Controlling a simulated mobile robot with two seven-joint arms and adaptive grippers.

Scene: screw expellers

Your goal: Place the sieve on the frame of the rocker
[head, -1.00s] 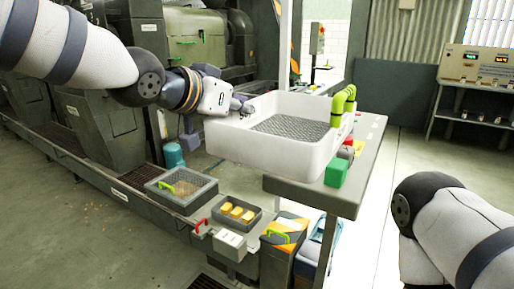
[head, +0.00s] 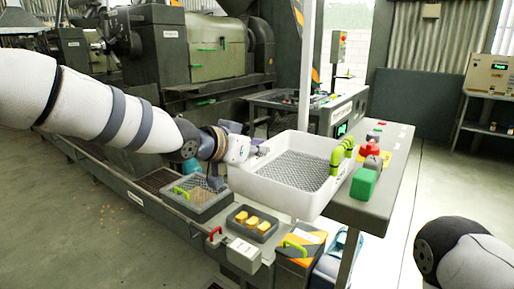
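The sieve is a white box with a grey mesh floor (head: 296,170) and green handles (head: 343,155) at its right end. It overhangs the left side of a grey table. My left gripper (head: 258,151) is at the sieve's left rim and appears shut on it; the fingertips are small and partly hidden. The rocker's frame is not clear to me; a dark frame-like stand (head: 289,98) with a green display stands behind the sieve. My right arm shows at the lower right, but its gripper is out of view.
The grey table (head: 392,165) carries a green block (head: 363,183) and red items (head: 369,148) beside the sieve. Below are a mesh-topped box (head: 197,196), a tray with yellow pieces (head: 240,219) and an orange-and-grey box (head: 300,246). Large machinery fills the back left.

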